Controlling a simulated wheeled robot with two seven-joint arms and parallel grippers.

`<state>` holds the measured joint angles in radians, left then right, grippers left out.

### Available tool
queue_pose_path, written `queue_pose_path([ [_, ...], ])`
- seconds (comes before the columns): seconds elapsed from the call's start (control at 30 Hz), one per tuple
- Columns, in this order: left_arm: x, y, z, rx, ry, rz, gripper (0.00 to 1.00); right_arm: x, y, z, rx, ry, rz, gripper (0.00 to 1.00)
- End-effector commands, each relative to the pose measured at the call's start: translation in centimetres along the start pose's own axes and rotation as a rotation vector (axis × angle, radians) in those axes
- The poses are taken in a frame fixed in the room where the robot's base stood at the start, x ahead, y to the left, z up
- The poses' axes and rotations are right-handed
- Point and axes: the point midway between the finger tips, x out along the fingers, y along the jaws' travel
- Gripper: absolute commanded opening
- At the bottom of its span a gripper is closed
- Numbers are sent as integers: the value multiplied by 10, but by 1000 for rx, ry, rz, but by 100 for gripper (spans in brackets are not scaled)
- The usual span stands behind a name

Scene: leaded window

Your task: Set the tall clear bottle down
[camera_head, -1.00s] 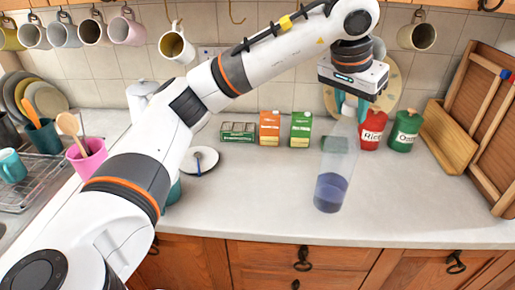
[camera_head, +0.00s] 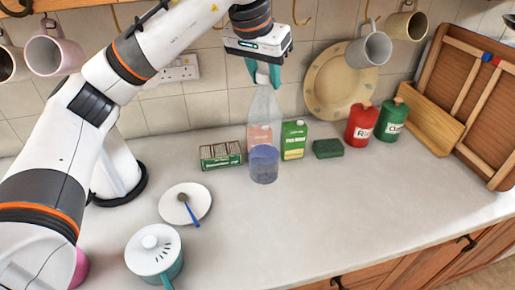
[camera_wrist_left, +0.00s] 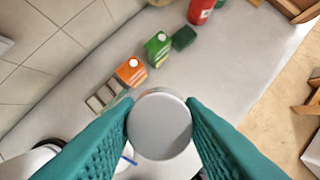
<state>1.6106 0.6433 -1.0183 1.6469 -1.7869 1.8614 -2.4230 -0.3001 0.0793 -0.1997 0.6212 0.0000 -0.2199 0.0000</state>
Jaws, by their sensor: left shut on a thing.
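The tall clear bottle (camera_head: 264,135) hangs upright below my left gripper (camera_head: 263,78) in the head view, with blue-violet liquid in its lower part. The gripper's teal fingers are shut on the bottle's top. In the left wrist view the fingers (camera_wrist_left: 160,125) press on both sides of the round grey-white cap (camera_wrist_left: 160,126). The bottle stands in front of an orange carton in the head view. Whether its base touches the counter (camera_head: 330,215) cannot be told. My right gripper is out of view.
A green tea box (camera_head: 220,155), a green carton (camera_head: 293,140) and a dark green block (camera_head: 328,148) are near the wall. A saucer with a spoon (camera_head: 185,203) and a teal lidded pot (camera_head: 154,251) are nearer. The counter's front right is clear.

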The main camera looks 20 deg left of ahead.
Motion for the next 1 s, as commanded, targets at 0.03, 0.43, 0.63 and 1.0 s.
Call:
queue_pose_path([
  [0.03,8,0,-4,1,3,-1,0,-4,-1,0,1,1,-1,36],
  [0.43,56,0,-24,0,1,-2,0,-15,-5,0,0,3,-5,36],
  [0.63,76,0,-32,-1,-2,-1,0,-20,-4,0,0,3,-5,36],
  [1.0,80,0,-34,-1,0,0,41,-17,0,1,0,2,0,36],
])
